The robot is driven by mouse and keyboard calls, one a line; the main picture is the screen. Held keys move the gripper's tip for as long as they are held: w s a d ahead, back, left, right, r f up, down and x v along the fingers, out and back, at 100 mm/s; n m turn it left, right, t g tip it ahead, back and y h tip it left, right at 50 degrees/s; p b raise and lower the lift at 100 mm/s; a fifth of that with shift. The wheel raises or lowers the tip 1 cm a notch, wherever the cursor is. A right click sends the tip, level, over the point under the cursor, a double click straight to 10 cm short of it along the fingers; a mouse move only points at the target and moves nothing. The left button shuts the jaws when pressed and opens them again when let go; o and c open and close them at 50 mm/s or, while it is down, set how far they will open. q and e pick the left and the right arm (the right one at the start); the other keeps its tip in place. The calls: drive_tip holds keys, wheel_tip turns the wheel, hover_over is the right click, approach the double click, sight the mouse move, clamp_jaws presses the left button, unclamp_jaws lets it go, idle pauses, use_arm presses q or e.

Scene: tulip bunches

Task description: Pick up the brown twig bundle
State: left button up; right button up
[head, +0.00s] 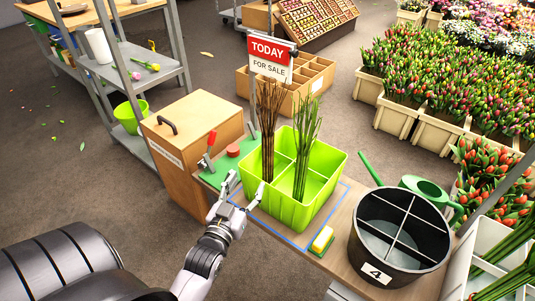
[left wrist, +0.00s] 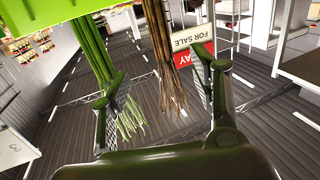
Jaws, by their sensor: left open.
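The brown twig bundle (head: 267,130) stands upright in the left part of a bright green divided crate (head: 290,213). A green stem bundle (head: 304,150) stands in the same crate, to its right. My left gripper (head: 246,190) is open and empty at the crate's near left side, short of the twigs. In the left wrist view the twig bundle (left wrist: 167,60) appears between the open fingers of the left gripper (left wrist: 160,88), beyond them. The green stems (left wrist: 94,52) appear close to the left finger there. The twigs' lower ends are hidden in the crate in the head view.
A red-and-white sale sign (head: 271,58) stands behind the twigs. A red-handled device (head: 211,141) stands left of the crate.

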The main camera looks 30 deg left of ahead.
sight(266, 150)
use_arm(q)
drive_tip(key=b+x, duration=0.1)
drive_tip(key=x, duration=1)
drive_tip(key=shift+d+r, duration=0.15)
drive_tip(key=x, duration=0.3)
drive_tip(key=b+x, duration=0.1)
drive_tip(key=x, duration=0.1)
drive_tip(key=shift+w+f, duration=0.2)
drive_tip(key=shift+w, duration=0.15)
use_arm(e)
drive_tip(key=w+r, duration=0.3)
drive_tip(key=r, duration=0.4)
drive_tip(key=shift+t, duration=0.3)
use_arm(q)
drive_tip(key=shift+c, duration=0.3)
use_arm(e)
drive_tip(key=shift+a+r, duration=0.1)
use_arm(q)
drive_tip(key=shift+r, duration=0.1)
clamp_jaws()
